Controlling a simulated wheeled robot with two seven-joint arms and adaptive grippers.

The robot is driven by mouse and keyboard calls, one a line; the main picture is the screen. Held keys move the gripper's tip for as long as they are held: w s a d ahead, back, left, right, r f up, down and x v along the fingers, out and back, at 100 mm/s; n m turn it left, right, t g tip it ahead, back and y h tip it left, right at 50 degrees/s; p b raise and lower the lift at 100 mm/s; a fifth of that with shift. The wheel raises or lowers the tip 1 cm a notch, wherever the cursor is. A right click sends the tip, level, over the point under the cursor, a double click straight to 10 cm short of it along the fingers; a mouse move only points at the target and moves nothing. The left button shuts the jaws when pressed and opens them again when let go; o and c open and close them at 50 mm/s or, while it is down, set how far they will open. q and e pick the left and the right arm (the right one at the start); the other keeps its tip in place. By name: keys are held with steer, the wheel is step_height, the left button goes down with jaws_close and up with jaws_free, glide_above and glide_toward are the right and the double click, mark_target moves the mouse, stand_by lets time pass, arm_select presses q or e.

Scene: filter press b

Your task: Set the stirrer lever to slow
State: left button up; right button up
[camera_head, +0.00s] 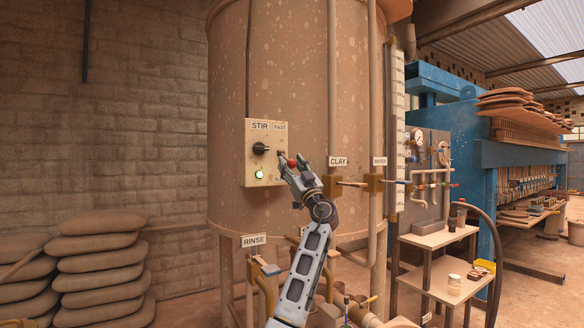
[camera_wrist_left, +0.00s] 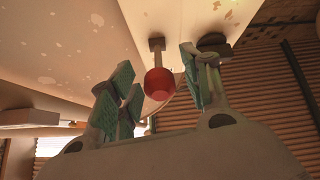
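The stirrer control box (camera_head: 252,187), cream with a "STIR" label, is fixed to the big tank. The stirrer lever's red ball (camera_head: 291,163) shows at my left gripper (camera_head: 290,161). In the left wrist view the red ball (camera_wrist_left: 159,83) lies between the parted green-padded fingers of the open gripper (camera_wrist_left: 160,85), with gaps visible. My right gripper is out of view.
The tank (camera_head: 290,70) fills the middle. Pipes and valves labelled "CLAY" (camera_head: 338,161), "WATER" and "RINSE" (camera_head: 254,240) stand near my left arm. Stacked sacks (camera_head: 100,265) lie at left. A small shelf stand (camera_head: 440,238) and the blue press (camera_head: 485,155) are at right.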

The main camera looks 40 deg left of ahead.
arm_select(q)
steer(key=v, duration=1.2)
stand_by(0.5)
steer(key=shift+d, duration=0.1)
stand_by(0.4)
